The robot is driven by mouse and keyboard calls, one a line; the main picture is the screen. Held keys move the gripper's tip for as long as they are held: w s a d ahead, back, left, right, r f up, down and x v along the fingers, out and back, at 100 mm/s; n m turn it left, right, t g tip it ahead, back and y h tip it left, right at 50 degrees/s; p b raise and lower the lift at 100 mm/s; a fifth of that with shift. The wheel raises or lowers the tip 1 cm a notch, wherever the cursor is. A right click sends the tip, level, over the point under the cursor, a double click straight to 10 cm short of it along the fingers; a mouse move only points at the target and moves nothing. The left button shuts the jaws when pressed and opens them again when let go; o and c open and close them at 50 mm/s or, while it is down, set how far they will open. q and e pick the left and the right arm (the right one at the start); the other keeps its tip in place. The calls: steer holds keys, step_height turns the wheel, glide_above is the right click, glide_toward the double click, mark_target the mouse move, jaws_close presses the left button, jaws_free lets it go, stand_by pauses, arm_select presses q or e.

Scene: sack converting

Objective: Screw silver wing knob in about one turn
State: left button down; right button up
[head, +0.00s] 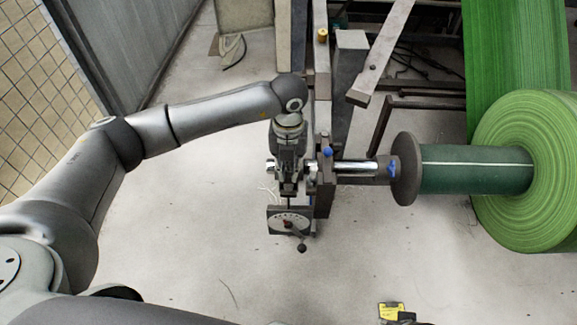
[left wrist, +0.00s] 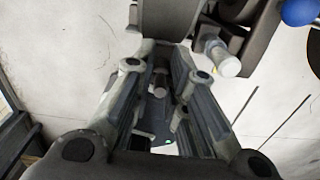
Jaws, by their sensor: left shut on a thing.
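My left gripper (head: 289,190) points down at the end of the machine frame, just behind the dial plate. In the left wrist view, its two fingers (left wrist: 160,100) are closed around a small greyish piece (left wrist: 160,88), which fits the silver wing knob. The fingers cover most of it, so its wings and their angle cannot be made out. In the head view, the knob is hidden by the gripper. My right gripper is in neither view.
A dial plate (head: 275,226) with a black-balled lever sits just in front of the gripper. A silver shaft (head: 355,168) runs right to the green roll (head: 535,170). A blue knob (head: 327,152) is close by, also in the wrist view (left wrist: 299,12).

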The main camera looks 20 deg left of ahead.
mark_target(289, 167)
arm_select(q)
steer(key=c, duration=0.8)
jaws_free()
steer(key=shift+r, duration=0.15)
step_height(289, 167, up, 12)
